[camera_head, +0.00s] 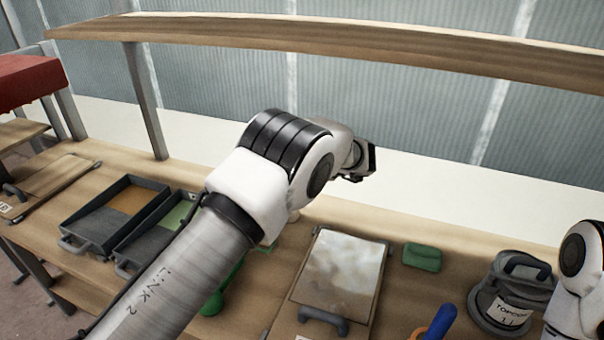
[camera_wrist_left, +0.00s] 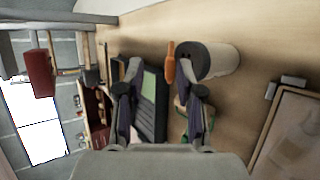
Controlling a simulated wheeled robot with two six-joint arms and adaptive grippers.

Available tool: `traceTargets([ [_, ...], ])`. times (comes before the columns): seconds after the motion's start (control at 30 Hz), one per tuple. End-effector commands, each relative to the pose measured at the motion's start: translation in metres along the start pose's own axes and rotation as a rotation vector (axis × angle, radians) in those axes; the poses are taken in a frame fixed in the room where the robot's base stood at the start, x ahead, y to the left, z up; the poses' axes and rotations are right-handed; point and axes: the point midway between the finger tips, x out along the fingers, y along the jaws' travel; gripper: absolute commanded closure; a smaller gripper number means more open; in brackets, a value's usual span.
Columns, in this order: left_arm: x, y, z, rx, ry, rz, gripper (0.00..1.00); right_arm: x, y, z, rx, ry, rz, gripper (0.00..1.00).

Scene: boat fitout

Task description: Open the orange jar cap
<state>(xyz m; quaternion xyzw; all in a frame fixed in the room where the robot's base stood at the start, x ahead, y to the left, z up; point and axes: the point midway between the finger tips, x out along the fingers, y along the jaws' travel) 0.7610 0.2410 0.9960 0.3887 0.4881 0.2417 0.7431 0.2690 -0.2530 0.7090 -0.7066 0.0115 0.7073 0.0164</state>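My left arm reaches across the middle of the head view, and its far end hides its fingers there. In the left wrist view my left gripper (camera_wrist_left: 160,105) has its two fingers wide apart with nothing between them. A slim orange thing (camera_wrist_left: 170,66) stands beyond the fingers, beside a pale cylinder with a dark end (camera_wrist_left: 208,62). I cannot tell whether it is the orange jar cap. No orange jar cap can be made out in the head view; my left arm covers part of the bench. Part of my right arm shows at the right edge, its gripper out of frame.
On the bench are dark trays (camera_head: 75,240), a framed pale panel (camera_head: 340,268), a green block (camera_head: 422,257), a grey lidded tub marked TOPCOAT (camera_head: 510,295) and a blue-handled tool (camera_head: 441,322). A wooden shelf (camera_head: 330,38) spans above. A green thing (camera_head: 215,300) is partly behind my arm.

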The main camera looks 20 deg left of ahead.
Motion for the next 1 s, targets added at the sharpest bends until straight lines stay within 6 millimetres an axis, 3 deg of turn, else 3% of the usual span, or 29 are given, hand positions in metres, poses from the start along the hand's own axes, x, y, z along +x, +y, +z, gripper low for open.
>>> traceTargets([
  [0.3, -0.037, 0.057, 0.016, -0.001, -0.001, 0.001, 0.64, 0.000, 0.000, 0.000, 0.000, 0.000, 0.000, 0.60],
  [0.63, -0.043, 0.065, 0.018, 0.001, 0.001, -0.001, 0.64, 0.000, 0.000, 0.000, 0.000, 0.000, 0.000, 0.60],
  [0.67, -0.043, 0.065, 0.018, 0.001, 0.001, -0.001, 0.71, 0.000, 0.000, 0.000, 0.000, 0.000, 0.000, 0.60],
  [0.73, -0.043, 0.065, 0.018, 0.019, 0.001, -0.001, 0.95, 0.000, 0.000, 0.000, 0.000, 0.000, 0.000, 0.60],
  [0.77, -0.043, 0.065, 0.018, 0.043, 0.001, -0.001, 1.00, 0.000, 0.000, 0.000, 0.000, 0.000, 0.000, 0.60],
  [0.87, -0.043, 0.068, 0.015, 0.226, 0.017, 0.013, 1.00, 0.000, 0.000, 0.000, 0.000, 0.000, 0.000, 0.60],
  [0.97, -0.041, 0.088, 0.008, 0.623, 0.071, 0.115, 1.00, 0.000, 0.000, 0.000, 0.000, 0.000, 0.000, 0.60],
  [1.0, -0.039, 0.097, 0.002, 0.835, 0.119, 0.175, 1.00, 0.000, 0.000, 0.000, 0.000, 0.000, 0.000, 0.60],
])
